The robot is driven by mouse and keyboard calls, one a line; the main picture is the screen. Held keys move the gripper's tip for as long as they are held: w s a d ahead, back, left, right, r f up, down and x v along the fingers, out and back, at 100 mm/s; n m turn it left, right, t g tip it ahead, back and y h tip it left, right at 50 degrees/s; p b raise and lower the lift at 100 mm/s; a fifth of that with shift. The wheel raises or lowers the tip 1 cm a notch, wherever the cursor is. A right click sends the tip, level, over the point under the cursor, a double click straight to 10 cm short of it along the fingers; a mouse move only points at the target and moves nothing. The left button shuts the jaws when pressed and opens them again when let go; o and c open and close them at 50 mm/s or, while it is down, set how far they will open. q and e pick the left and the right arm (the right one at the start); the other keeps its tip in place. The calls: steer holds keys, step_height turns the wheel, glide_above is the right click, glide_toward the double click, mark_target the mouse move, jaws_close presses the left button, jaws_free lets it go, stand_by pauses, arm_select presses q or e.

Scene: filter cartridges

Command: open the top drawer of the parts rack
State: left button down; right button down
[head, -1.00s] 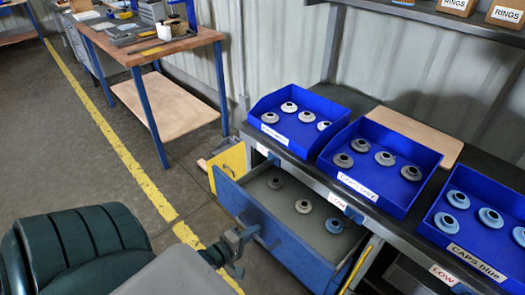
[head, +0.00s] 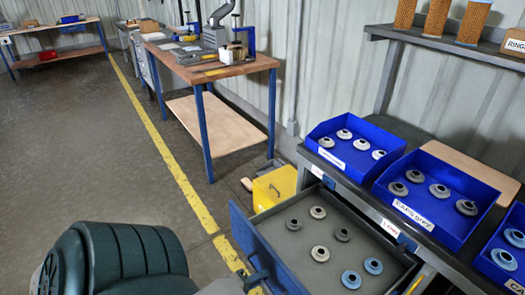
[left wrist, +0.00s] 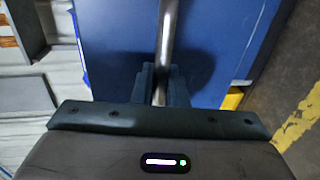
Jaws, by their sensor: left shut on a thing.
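The top drawer (head: 292,243) of the parts rack stands well open, its grey floor showing several grey and blue caps (head: 320,253). Its blue front panel (head: 242,228) faces my left arm and fills much of the left wrist view (left wrist: 112,45). My left gripper (head: 257,277) is at the outer side of that front, low in the head view. In the left wrist view, its fingers (left wrist: 160,82) are closed around the metal bar handle (left wrist: 166,30). The handle is hidden in the head view. My right gripper is not in view.
Blue bins of caps (head: 355,145) stand on the rack's dark top, with a wooden board (head: 470,165) behind. A yellow bin (head: 275,188) is on the floor beyond the drawer. A workbench (head: 215,65) stands farther back.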

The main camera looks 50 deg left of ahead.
arm_select(q)
steer(key=shift+s, duration=0.1)
steer(key=shift+f, duration=0.1)
steer(key=c, duration=1.5)
jaws_free()
steer(key=shift+c, duration=0.2)
steer(key=v, duration=1)
steer(key=shift+s, duration=0.35)
steer(key=shift+a, duration=0.1)
